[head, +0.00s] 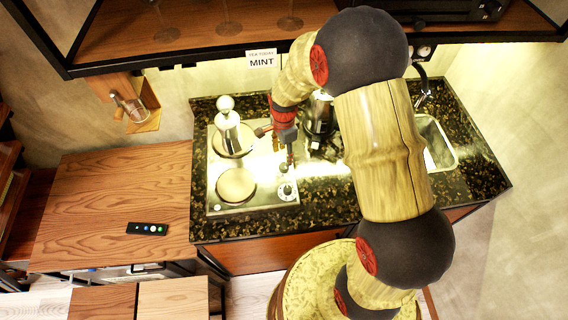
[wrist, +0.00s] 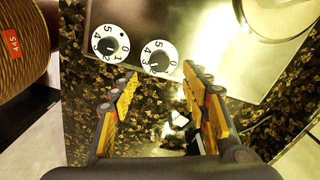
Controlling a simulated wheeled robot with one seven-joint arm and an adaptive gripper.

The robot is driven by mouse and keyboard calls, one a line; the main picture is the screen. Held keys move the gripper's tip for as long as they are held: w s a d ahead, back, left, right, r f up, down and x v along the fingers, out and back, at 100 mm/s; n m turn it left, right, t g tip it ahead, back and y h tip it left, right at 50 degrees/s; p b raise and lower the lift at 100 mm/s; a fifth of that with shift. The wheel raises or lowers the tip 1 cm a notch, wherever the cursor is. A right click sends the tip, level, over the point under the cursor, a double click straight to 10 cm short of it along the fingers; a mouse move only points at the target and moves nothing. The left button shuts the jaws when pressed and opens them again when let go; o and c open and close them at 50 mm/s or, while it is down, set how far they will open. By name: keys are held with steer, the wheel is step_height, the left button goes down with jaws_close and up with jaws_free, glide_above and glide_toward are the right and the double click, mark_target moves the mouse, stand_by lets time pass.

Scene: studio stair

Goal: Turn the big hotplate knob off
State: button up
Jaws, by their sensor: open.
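The steel hotplate (head: 216,196) lies on the dark speckled counter, with two round cooking plates. The front plate (head: 236,186) is bare; a pale pot (head: 228,134) stands on the rear one. Two black knobs with white numbered dials sit at its right side: a front knob (head: 287,191) and a rear knob (head: 283,169). The wrist view shows both, one at left (wrist: 108,45) and one nearer the middle (wrist: 158,58). Which knob serves the big plate I cannot tell. My gripper (head: 283,154) is open and empty above the knobs; its fingers (wrist: 160,82) touch neither dial in the wrist view.
A dark kettle (head: 319,115) stands right of the hotplate, close to my gripper. A sink (head: 437,143) is farther right, behind my arm. A shelf (head: 190,40) with glasses hangs above. A black remote (head: 147,229) lies on the wooden table at left.

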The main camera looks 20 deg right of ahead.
mark_target(284, 165)
steer(key=shift+f, duration=3.9)
steer(key=shift+c, duration=1.2)
steer(key=c, duration=0.9)
